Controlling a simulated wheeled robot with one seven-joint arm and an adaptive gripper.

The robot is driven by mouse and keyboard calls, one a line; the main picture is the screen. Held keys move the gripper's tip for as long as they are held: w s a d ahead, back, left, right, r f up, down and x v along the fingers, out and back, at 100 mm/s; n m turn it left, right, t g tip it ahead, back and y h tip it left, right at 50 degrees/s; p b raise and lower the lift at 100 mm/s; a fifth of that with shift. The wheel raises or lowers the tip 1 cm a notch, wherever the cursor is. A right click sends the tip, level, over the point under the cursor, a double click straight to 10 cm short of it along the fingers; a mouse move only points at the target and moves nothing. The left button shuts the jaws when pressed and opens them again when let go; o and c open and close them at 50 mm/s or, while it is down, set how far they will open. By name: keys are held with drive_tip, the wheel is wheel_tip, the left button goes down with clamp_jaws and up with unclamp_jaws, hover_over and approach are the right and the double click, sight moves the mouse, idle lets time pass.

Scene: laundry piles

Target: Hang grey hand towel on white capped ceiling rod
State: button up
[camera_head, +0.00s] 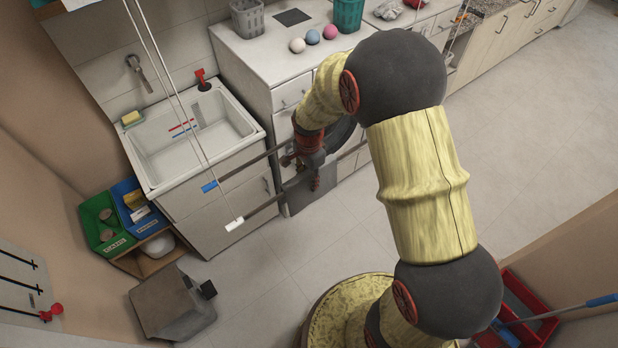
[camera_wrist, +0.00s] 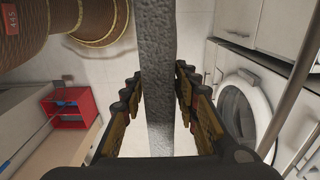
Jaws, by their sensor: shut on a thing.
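The grey hand towel (camera_wrist: 160,50) shows in the wrist view as a narrow rough strip, running from the top edge down between my gripper's (camera_wrist: 160,105) fingers, which are shut on it. In the head view my gripper (camera_head: 312,165) is beside the rods, right of the sink.
A blue capped rod (camera_head: 250,164) runs beside the white capped one, nearer the sink (camera_head: 243,126). Thin hangers come down from above to both rods. A counter (camera_head: 265,52) with baskets and balls stands behind. A washing machine (camera_wrist: 240,108) is at right in the wrist view.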

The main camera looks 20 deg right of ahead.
drive_tip(key=shift+f, duration=0.1)
drive_tip(key=o, duration=1.2)
drive_tip(key=shift+c, duration=0.2)
drive_tip(key=shift+o, duration=0.7)
wheel_tip(320, 180, up, 12)
